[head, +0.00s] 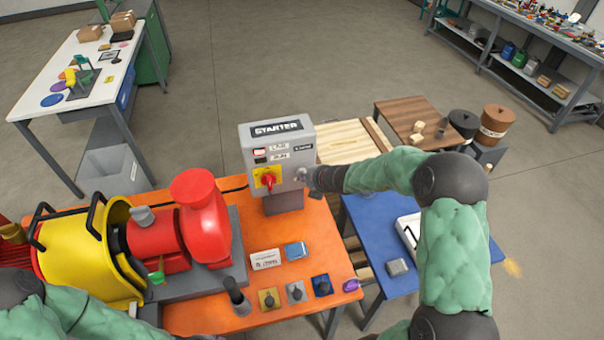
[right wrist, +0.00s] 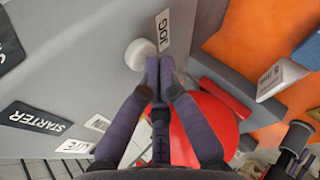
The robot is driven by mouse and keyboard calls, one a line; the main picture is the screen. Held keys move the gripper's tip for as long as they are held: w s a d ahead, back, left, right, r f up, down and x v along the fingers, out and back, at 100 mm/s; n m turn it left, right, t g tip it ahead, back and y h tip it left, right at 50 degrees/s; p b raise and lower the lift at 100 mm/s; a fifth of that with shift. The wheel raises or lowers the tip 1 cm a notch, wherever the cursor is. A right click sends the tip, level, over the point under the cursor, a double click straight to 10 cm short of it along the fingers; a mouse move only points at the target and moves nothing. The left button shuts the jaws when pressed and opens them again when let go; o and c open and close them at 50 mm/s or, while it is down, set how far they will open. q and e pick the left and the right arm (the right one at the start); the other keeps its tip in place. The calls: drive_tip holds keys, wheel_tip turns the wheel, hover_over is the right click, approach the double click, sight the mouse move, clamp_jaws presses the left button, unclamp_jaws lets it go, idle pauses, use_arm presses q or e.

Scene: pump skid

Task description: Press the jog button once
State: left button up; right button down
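The grey starter box (head: 277,150) stands at the back of the orange bench, with a red rotary switch on its front. The jog button, a pale round knob (right wrist: 140,53), is on the box's side face next to a white JOG label (right wrist: 163,31). My right gripper (right wrist: 159,66) is shut and empty, its fingertips together close beside the button. I cannot tell whether they touch it. In the head view the right gripper (head: 306,176) reaches the box's right side from the right and hides most of the button. My left forearm shows at lower left; its gripper is not discernible.
The orange bench (head: 300,231) holds a red and yellow pump unit (head: 165,236) to the left and several small switch blocks in front. A blue table (head: 369,222) is to the right, under my right arm. Open floor lies behind.

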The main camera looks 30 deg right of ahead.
drive_tip(key=shift+w, duration=0.2)
drive_tip(key=shift+s, duration=0.2)
idle(0.4)
drive_tip(key=shift+s+a, duration=0.15)
drive_tip(key=shift+s, duration=0.5)
drive_tip(key=shift+s+b, duration=0.1)
drive_tip(key=shift+b, duration=0.2)
drive_tip(key=shift+s+a+b, duration=0.2)
drive_tip(key=shift+s, duration=0.6)
drive_tip(key=shift+s+a+b, duration=0.15)
drive_tip(key=shift+s+b, duration=0.1)
drive_tip(key=shift+s, duration=0.5)
drive_tip(key=shift+s+a+b, duration=0.2)
drive_tip(key=shift+s, duration=0.6)
